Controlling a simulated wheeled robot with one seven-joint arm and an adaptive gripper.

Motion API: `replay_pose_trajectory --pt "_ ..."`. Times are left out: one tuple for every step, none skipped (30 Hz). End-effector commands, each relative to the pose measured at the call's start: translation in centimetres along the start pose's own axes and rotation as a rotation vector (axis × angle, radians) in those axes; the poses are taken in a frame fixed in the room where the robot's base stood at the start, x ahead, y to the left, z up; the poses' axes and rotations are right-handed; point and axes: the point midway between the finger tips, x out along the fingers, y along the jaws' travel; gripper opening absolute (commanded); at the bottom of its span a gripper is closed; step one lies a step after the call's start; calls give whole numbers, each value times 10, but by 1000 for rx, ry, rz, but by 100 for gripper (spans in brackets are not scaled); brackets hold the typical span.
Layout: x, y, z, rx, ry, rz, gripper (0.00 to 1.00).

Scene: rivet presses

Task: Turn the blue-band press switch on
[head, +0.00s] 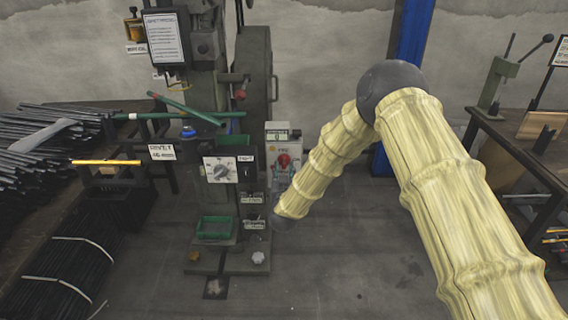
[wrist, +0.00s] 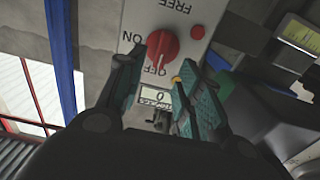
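A red rotary switch (wrist: 162,50) sits on a pale control panel (wrist: 148,14) marked FREE, ON and OFF in the wrist view. In the head view the red switch (head: 284,161) is on a grey box beside the green press (head: 208,62). My gripper (wrist: 157,77) is open and empty, its teal-padded fingers spread in front of the panel, close to the switch. Contact cannot be made out. A blue part (head: 188,131) shows on the press.
A small display (wrist: 158,97) reading 0 and a small red button (wrist: 197,32) are near the switch. A dial box (head: 220,170) and green bin (head: 214,227) are on the press. Black rods (head: 50,130) fill the left. The floor at centre right is clear.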

Motion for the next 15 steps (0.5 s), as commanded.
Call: replay_pose_trajectory --pt "9 0 0 1 1 1 36" --pt "14 0 0 1 2 1 36" --pt "20 0 0 1 1 1 36" --pt "24 0 0 1 0 1 36" --pt "28 0 0 1 0 1 36" --pt "33 0 0 1 0 1 36" --pt "37 0 0 1 0 1 36" --pt "40 0 1 1 -1 1 36" --pt "44 0 0 1 0 1 36" --pt "47 0 0 1 0 1 36" --pt "49 0 0 1 0 1 36" --pt "51 0 0 1 -1 0 36" --pt "53 0 0 0 -1 0 36" --pt "54 0 0 0 -1 0 36" --pt "55 0 0 0 -1 0 36"
